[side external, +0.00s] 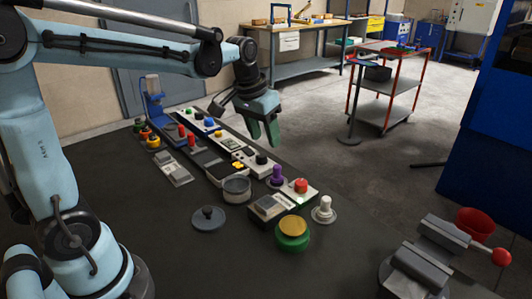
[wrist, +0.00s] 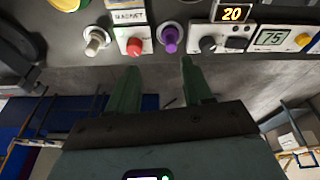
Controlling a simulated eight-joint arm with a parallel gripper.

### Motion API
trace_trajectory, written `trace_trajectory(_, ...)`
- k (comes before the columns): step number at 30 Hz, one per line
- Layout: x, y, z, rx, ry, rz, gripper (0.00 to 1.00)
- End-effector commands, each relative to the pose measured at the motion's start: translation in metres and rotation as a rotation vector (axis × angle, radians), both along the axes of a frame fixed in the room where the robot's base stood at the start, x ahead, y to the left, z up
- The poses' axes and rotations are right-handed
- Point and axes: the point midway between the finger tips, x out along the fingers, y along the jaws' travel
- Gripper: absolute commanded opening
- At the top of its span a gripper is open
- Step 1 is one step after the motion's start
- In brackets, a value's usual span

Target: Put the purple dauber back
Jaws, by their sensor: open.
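The purple dauber (side external: 277,176) stands upright on a round grey base on the dark table, between a red-button box and the row of panels. In the wrist view the purple dauber (wrist: 170,38) shows near the top, just beyond my fingertips. My gripper (side external: 262,137) is open and empty, held in the air above the far side of the panel row. In the wrist view my gripper (wrist: 158,72) has its two green fingers apart, with nothing between them. I cannot tell how the dauber's lower end sits in its base.
A box with a red button (side external: 300,187) and a white knob-shaped piece on a round base (side external: 324,207) stand near the dauber. A grey round tin (side external: 236,189), a dark lid (side external: 208,218) and a green-and-yellow button (side external: 292,233) stand nearer. The table's left front is clear.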

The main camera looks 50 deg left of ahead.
Motion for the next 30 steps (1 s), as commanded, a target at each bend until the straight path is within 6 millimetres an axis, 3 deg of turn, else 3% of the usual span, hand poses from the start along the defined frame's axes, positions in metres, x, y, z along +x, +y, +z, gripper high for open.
trace_trajectory(7,-0.058,-0.025,0.005,0.037,-0.154,-0.054,0.50)
trace_trajectory(15,-0.104,-0.041,-0.013,0.065,-0.300,-0.104,0.50)
trace_trajectory(21,-0.116,-0.045,-0.023,0.071,-0.349,-0.120,0.50)
trace_trajectory(30,-0.117,-0.045,-0.023,0.072,-0.354,-0.122,0.50)
